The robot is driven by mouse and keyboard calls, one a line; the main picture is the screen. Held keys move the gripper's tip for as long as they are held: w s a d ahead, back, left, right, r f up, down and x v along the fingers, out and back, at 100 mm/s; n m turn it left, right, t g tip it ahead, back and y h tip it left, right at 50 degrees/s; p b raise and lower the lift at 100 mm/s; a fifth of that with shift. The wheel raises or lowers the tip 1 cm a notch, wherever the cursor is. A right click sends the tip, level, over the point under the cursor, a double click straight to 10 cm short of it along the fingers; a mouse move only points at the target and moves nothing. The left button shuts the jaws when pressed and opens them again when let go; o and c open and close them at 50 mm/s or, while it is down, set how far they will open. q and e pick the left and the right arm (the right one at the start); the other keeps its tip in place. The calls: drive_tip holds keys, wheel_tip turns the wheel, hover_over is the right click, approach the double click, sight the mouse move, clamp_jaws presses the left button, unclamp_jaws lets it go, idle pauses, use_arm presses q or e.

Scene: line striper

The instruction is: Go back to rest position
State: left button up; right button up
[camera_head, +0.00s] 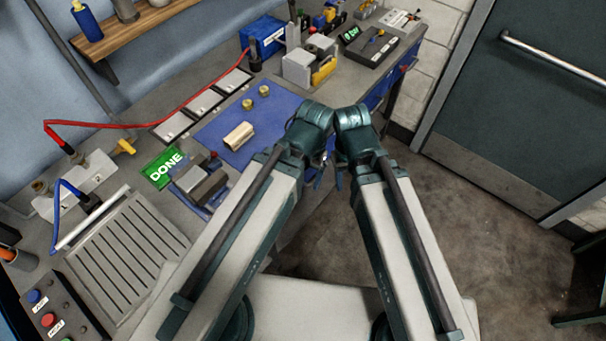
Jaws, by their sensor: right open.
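My two arms reach forward from the bottom of the head view, side by side, and bend down at their far ends beside the workbench edge. My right gripper (339,181) is only partly visible below its wrist; it is open, and I see nothing in it. My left gripper (318,178) is mostly hidden behind its own arm, so its jaws cannot be made out. Both hang near the front edge of the bench, clear of the objects on the blue mat (218,133).
Open floor (470,230) and a dark door (530,110) lie right.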

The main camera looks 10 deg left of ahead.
wheel_tip(320, 180, down, 3)
drive_tip(key=b, duration=0.3)
drive_tip(key=shift+f, duration=0.1)
idle(1.1)
